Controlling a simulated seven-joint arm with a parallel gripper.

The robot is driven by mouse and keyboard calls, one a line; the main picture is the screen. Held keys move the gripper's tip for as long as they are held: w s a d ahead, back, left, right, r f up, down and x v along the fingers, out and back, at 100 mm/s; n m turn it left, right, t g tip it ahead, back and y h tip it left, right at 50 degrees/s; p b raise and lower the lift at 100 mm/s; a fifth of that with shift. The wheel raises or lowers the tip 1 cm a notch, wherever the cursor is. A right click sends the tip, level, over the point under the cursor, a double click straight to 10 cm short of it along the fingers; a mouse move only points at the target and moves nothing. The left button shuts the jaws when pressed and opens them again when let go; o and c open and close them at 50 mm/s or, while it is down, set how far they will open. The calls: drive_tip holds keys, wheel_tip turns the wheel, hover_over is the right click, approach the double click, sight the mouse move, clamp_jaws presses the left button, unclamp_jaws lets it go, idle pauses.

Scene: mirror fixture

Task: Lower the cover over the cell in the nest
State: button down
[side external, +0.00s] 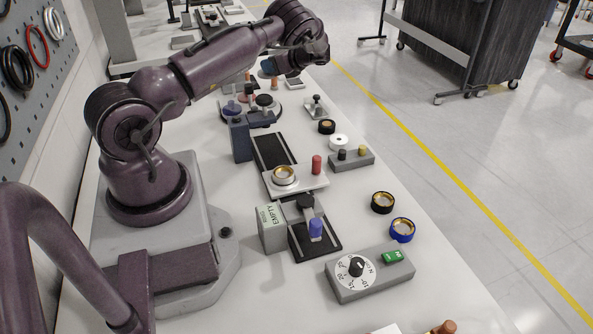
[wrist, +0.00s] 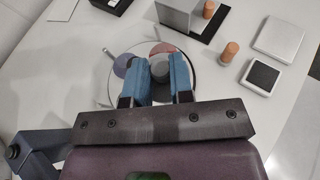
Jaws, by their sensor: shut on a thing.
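My gripper (wrist: 160,86) has its two blue fingers shut on a dark grey round knob (wrist: 159,70). The knob shows over a round pale disc or tray (wrist: 130,91). I cannot tell whether this knob belongs to the cover, or whether it is clear of the disc. In the side view my gripper (side external: 268,68) is at the far end of the bench, its grip too small to read. A gold-rimmed round piece (side external: 284,174), which looks like the cell in its nest, sits on a pale plate (side external: 312,181) nearer the camera, well away from my gripper.
A purple disc (wrist: 124,65) and a reddish disc (wrist: 162,48) lie beside the held knob. Orange pegs (wrist: 230,52) stand to the right. A red peg (side external: 317,164), a dial box (side external: 370,273) and black and blue rings (side external: 402,229) stand along the bench.

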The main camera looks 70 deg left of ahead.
idle(0.4)
drive_tip(key=w+d+m+t+y, duration=0.15)
drive_tip(key=w+d, duration=0.35)
drive_tip(key=d, duration=0.5)
drive_tip(key=w+d+m+t, duration=0.2)
drive_tip(key=w+d, duration=0.3)
drive_tip(key=d, duration=0.6)
drive_tip(key=n+g+h, duration=0.2)
drive_tip(key=n+g, duration=0.2)
hover_over(289, 174)
drive_tip(key=shift+s+f+m+t+y, duration=0.1)
drive_tip(key=shift+f+m+t+y, duration=0.15)
drive_tip(key=shift+f, duration=2.55)
drive_tip(key=shift+f, duration=0.85)
